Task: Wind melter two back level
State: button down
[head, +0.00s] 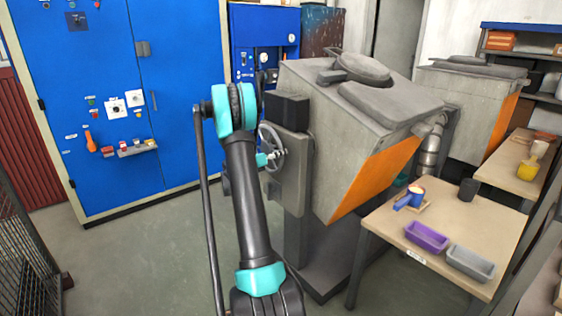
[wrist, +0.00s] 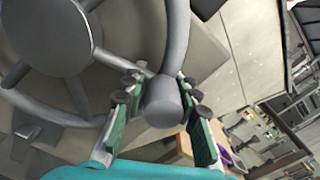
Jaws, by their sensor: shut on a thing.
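The melter (head: 322,118) is a grey box with an orange front panel, and its body is tilted toward the right over the table. A grey spoked handwheel (head: 272,146) is on its left side. My gripper (head: 264,159) is at the handwheel's lower rim. In the wrist view my gripper (wrist: 163,105) has its green-padded fingers on both sides of the wheel's round grey handle knob (wrist: 163,100), shut on it. The wheel's hub and spokes (wrist: 55,38) fill the upper left there.
A wooden table (head: 384,223) right of the melter holds a purple tray (head: 426,236), a grey tray (head: 470,262), a dark cup (head: 468,190) and a blue-handled ladle (head: 409,198). A second grey melter (head: 468,100) stands behind.

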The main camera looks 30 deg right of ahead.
aim_at(271, 132)
jog(key=w+r+n, duration=0.1)
jog(key=r+n, duration=0.3)
jog(key=w+r+n, duration=0.1)
jog(key=r+n, duration=0.1)
jog(key=shift+w, duration=0.3)
jog(key=w+n, duration=0.1)
jog(key=r+n, duration=0.1)
jog(key=shift+w+r+n, duration=0.15)
jog(key=shift+w+n, duration=0.15)
jog(key=shift+w, duration=0.1)
jog(key=shift+w+a+r+n, duration=0.1)
jog(key=shift+w+r+n, duration=0.2)
jog(key=shift+w+n, duration=0.2)
jog(key=shift+w+r+n, duration=0.25)
jog(key=shift+w+n, duration=0.2)
jog(key=shift+n, duration=0.05)
jog(key=c, duration=1.2)
grip_release()
jog(key=shift+a, duration=0.1)
jog(key=shift+w+a, duration=0.1)
jog(key=shift+a, duration=0.15)
jog(key=a, duration=0.7)
jog(key=s+a, duration=0.1)
jog(key=a, duration=0.3)
jog(key=shift+a, duration=0.2)
